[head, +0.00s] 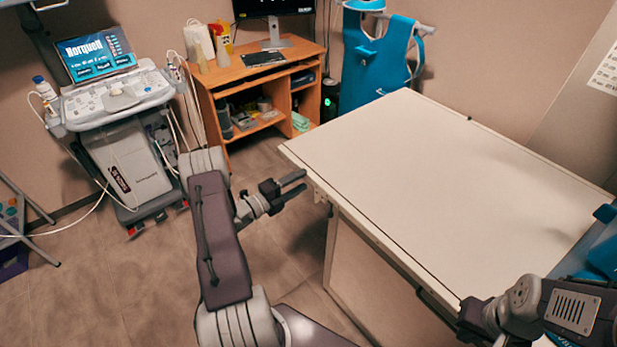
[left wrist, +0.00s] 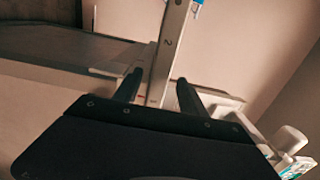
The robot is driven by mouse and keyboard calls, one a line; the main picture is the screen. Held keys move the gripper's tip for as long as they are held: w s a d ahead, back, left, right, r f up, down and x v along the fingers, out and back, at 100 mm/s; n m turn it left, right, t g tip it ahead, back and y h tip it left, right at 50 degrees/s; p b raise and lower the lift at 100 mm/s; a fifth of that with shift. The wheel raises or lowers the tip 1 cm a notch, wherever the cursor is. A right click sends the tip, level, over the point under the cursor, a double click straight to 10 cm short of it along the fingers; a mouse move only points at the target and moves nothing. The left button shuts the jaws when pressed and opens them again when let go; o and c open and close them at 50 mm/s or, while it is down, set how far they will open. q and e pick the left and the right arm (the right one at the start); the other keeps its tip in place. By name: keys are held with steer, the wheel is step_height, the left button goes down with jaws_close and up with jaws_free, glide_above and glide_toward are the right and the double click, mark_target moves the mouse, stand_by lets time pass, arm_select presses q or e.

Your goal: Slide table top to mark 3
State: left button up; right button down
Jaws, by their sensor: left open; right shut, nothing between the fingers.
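The large white table top (head: 450,180) lies flat on a pale base (head: 365,285) in the head view. My left gripper (head: 303,181) is open, just left of the table's near-left corner, with a small gap visible. In the left wrist view a pale strip (left wrist: 168,50) bearing a dark mark that looks like a 2 runs between and beyond the open fingers (left wrist: 159,77). I cannot tell whether they touch it. No mark 3 is readable. My right gripper (head: 470,318) is shut and empty by the table's front edge at lower right.
An ultrasound cart (head: 120,130) stands at the left. A wooden desk (head: 255,95) with a monitor is at the back, beside a blue apron (head: 380,60) on a stand. Blue items lie at the far right.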

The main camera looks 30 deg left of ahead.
arm_select(q)
steer(key=shift+v, duration=2.35)
